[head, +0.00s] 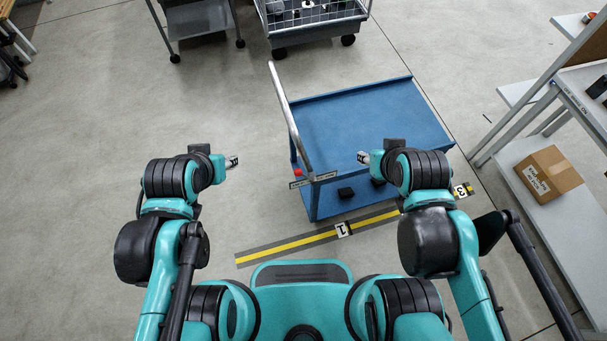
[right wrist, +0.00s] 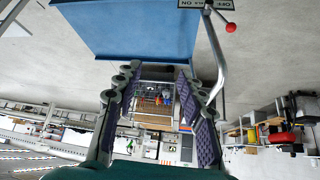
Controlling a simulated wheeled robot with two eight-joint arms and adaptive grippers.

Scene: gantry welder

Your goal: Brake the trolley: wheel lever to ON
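The blue trolley (head: 365,120) stands ahead of me, with a silver push handle (head: 285,105) along its left side. A red knob (head: 298,172) shows at its near left corner beside a small label plate (head: 302,183). In the right wrist view the red knob (right wrist: 231,27) sits on a short lever by the plate (right wrist: 205,4), whose letters appear upside down and include ON. My right gripper (head: 362,158) is over the trolley's near edge, right of the knob; its fingers (right wrist: 160,100) are spread and empty. My left gripper (head: 232,162) is left of the trolley, touching nothing; its finger opening is unclear.
A cardboard box (head: 548,173) lies on a shelf at the right. A grey wire-sided cart (head: 312,20) stands behind the trolley. A yellow-striped floor strip (head: 290,245) runs in front. Floor left of the trolley is clear.

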